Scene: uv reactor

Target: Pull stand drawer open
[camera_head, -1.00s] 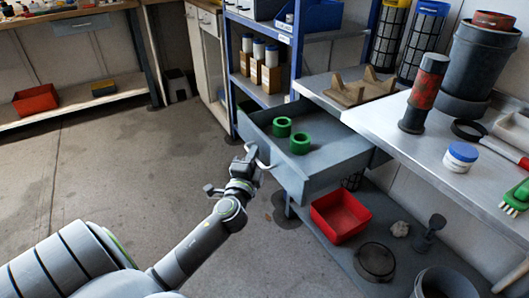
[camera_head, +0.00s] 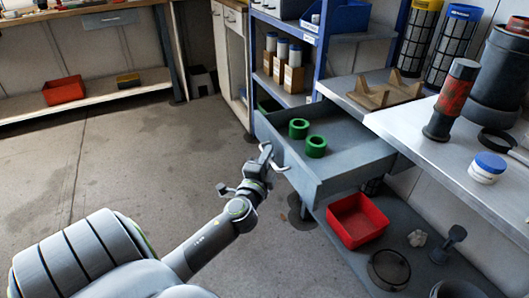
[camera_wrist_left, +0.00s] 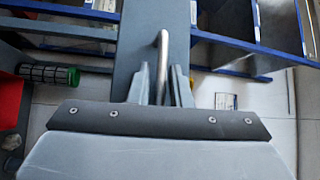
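The grey stand drawer (camera_head: 345,172) is pulled well out from under the metal worktop in the head view. Two green rings (camera_head: 299,128) (camera_head: 316,146) lie inside it. A pale curved handle (camera_head: 284,168) is on its front. My left gripper (camera_head: 266,152) is at this handle. In the left wrist view the metal handle bar (camera_wrist_left: 163,50) runs between the two close-set fingers (camera_wrist_left: 161,85), which appear shut around it. Exact finger contact is hard to see. My right gripper is not in view.
The worktop (camera_head: 425,130) carries a wooden holder (camera_head: 385,92), a red-and-black cylinder (camera_head: 452,98) and a blue-lidded jar (camera_head: 487,167). A red bin (camera_head: 357,220) stands on the shelf below the drawer. Open floor (camera_head: 130,170) lies to the left.

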